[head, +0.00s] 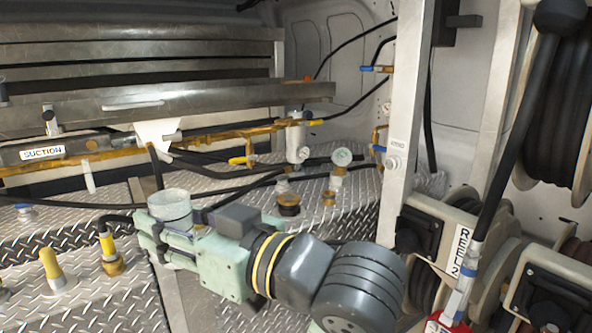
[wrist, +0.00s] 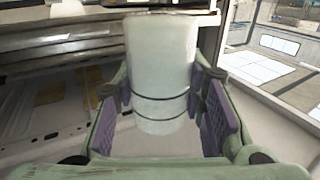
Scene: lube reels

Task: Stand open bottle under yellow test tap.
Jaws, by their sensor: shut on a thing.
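The bottle (head: 170,207) is a pale, translucent cylinder held upright at the left end of my arm in the head view. In the wrist view the bottle (wrist: 160,60) stands between the purple pads of my gripper (wrist: 163,112), with two dark rings around it. My gripper (head: 172,238) is shut on it. The yellow test tap (head: 245,155) hangs from the yellow pipe, behind and to the right of the bottle, clearly apart from it. My gripper hides the bottle's lower part in the head view.
A diamond-plate deck (head: 340,205) carries gauges, brass fittings and black hoses near the tap. A clear filter bowl (head: 297,138) stands right of the tap. A metal post (head: 404,130) and hose reels (head: 480,265) bound the right side. Yellow-capped fittings (head: 52,268) stand at lower left.

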